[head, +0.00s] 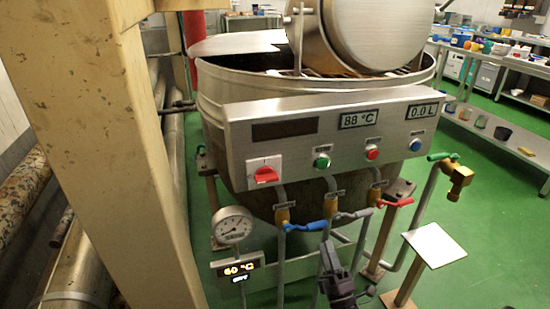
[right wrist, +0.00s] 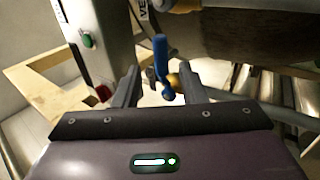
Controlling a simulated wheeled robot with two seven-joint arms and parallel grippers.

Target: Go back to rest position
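My right gripper (head: 329,252) is low in front of the kettle, below the valve handles. In the right wrist view its two fingers (right wrist: 160,82) stand apart. A blue valve handle (right wrist: 161,55) shows beyond and between them, and the fingers do not close on it. The kettle (head: 265,85) is a large steel vessel with its round lid (head: 370,35) raised. Its control panel (head: 335,135) reads 88 °C and 0.0 L. Blue handles (head: 304,227) and a red handle (head: 396,203) sit on the pipes below. My left gripper is not in view.
A beige post (head: 105,130) stands close at the left. A white plate on a stand (head: 435,245) and a brass tap (head: 459,178) are to the right. Green floor is open farther right.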

